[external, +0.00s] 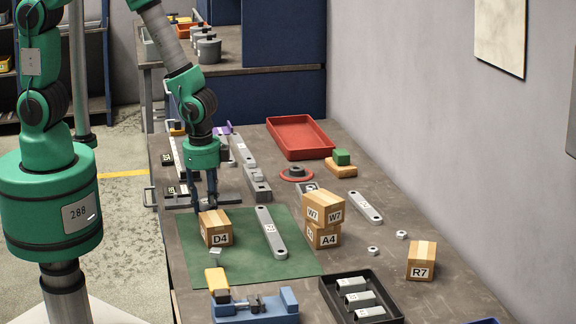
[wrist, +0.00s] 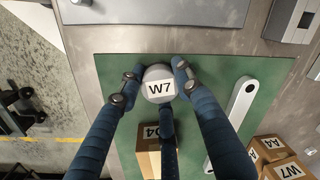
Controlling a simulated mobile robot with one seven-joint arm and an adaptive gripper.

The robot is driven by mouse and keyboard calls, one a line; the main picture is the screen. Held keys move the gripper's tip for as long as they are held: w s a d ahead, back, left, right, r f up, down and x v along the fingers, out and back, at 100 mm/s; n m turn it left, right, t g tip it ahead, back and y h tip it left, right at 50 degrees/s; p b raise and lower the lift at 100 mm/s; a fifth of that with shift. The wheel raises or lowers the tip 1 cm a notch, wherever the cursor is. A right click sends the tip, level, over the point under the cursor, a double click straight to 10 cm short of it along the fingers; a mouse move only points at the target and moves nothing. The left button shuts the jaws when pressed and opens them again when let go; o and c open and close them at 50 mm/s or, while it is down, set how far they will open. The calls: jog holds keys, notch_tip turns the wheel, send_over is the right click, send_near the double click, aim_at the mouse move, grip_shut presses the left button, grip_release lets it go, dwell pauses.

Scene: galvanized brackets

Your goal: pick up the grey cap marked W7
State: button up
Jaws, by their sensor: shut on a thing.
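The grey cap marked W7 (wrist: 158,88) is round, with a white label facing up in the wrist view. My gripper (wrist: 155,78) has its dark fingers closed around the cap, one on each side and another at the near edge. In the external view my gripper (external: 206,206) is low at the left edge of the green mat, just behind the D4 box. I cannot tell whether the cap touches the mat.
The D4 box (external: 216,230) stands right beside my gripper. A grey link bar (external: 270,232) lies on the green mat (external: 290,268). A W7 box (external: 322,207) sits on an A4 box (external: 322,237) to the right. A blue vise (external: 255,307) stands in front.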

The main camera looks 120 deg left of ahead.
aim_at(205, 201)
jog(key=shift+r, duration=0.55)
jog(key=r, duration=0.1)
jog(key=r+p, duration=0.1)
jog(key=shift+s+d+r, duration=0.15)
jog(key=shift+s+r, duration=0.15)
jog(key=s+d, duration=0.2)
jog(key=s, duration=0.5)
jog(key=s+d+r+p, duration=0.1)
jog(key=s+d, duration=0.2)
jog(key=s, duration=0.4)
jog(key=shift+s+d, duration=0.15)
jog(key=shift+s, duration=0.1)
